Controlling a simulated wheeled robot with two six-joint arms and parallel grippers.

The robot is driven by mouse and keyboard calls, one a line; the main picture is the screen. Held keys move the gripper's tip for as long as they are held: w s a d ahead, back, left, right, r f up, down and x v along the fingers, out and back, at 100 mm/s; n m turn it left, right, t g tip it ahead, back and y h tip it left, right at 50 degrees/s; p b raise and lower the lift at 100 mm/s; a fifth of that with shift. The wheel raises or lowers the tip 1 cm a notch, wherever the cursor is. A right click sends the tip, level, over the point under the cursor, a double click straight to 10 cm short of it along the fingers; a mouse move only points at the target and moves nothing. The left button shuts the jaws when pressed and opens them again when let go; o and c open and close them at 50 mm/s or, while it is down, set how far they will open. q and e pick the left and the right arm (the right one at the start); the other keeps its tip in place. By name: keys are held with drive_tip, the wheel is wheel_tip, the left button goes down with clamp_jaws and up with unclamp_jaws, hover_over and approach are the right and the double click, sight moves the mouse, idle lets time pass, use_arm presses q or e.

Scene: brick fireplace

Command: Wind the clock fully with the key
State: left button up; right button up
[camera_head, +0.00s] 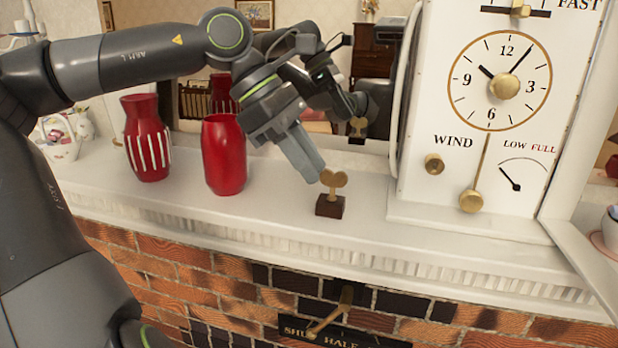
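The brass key (334,182) stands upright in a small dark wooden block (330,206) on the mantel, left of the clock. The white clock (470,150) has a round dial, a brass winding hole (434,164) under the word WIND, and a brass pendulum (471,200). Its LOW/FULL gauge (522,172) has its needle pointing up-left, toward the LOW side. My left gripper (312,172) points down just left of the key's bow, close to it. I see no grip on the key; the finger gap is hard to make out. My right gripper is out of view.
Two red vases, one striped (147,138) and one plain (223,155), stand on the white mantel (270,200) left of the key. A mirror behind reflects the key and my arm. A brass lever (330,318) sits on the brick front below. A cup (611,228) is at the right edge.

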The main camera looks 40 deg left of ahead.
use_arm(q)
drive_tip(key=shift+a+f, duration=0.15)
drive_tip(key=shift+f, duration=0.2)
drive_tip(key=shift+p, duration=0.4)
drive_tip(key=shift+w+a+f, duration=0.2)
drive_tip(key=shift+w+a, duration=0.05)
drive_tip(key=shift+w, duration=0.4)
drive_tip(key=shift+w+a+f+p, duration=0.1)
drive_tip(key=shift+w+p, duration=0.1)
drive_tip(key=shift+p, duration=0.2)
drive_tip(key=shift+s, duration=0.3)
clamp_jaws()
drive_tip(key=shift+r, duration=0.2)
